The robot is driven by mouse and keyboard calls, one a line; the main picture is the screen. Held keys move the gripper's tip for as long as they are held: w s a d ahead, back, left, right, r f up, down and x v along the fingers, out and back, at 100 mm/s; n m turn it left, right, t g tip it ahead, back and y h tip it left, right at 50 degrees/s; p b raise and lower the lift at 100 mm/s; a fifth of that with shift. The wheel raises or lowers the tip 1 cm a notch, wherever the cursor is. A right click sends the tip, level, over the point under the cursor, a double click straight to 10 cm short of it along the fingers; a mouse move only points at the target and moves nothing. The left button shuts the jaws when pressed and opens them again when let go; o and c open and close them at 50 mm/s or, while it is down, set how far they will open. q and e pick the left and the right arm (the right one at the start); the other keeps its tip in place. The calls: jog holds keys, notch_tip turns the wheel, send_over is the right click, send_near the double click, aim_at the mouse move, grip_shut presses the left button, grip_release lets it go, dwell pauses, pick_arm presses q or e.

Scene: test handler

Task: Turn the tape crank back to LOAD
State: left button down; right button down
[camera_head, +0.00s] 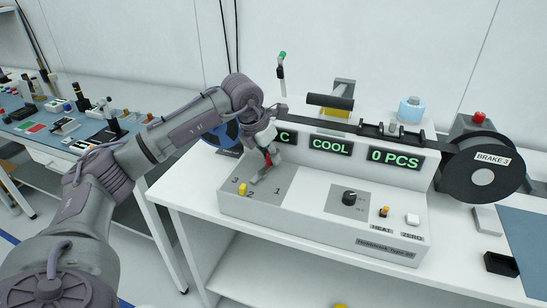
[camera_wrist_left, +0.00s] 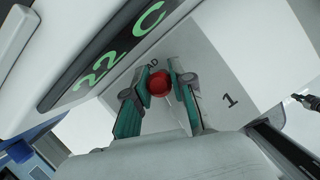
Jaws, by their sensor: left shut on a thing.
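The tape crank's red knob (camera_head: 268,158) is at the back of the grey number plate (camera_head: 283,189) on the white machine. My left gripper (camera_head: 266,148) reaches down over it. In the left wrist view the red knob (camera_wrist_left: 160,83) sits between the green finger pads of my left gripper (camera_wrist_left: 158,88), which is shut on it. The plate carries the marks 1, 2 and 3. My right gripper is not in view.
A yellow knob (camera_head: 242,188) stands on the plate near the 2. Displays read COOL (camera_head: 331,145) and 0 PCS (camera_head: 396,159). A black dial (camera_head: 349,197) and HEAT and ZERO buttons are to the right. A black reel (camera_head: 484,168) hangs at the right end.

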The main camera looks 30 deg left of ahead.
pick_arm(q)
jog(key=shift+s+a+n+y, duration=0.1)
jog(key=shift+a+n+y, duration=0.35)
jog(key=shift+n, duration=0.65)
jog(key=c, duration=1)
grip_release()
jog(key=shift+r, duration=0.2)
jog(key=v, duration=1.1)
jog(key=shift+s+r, duration=0.15)
jog(key=shift+r, duration=0.15)
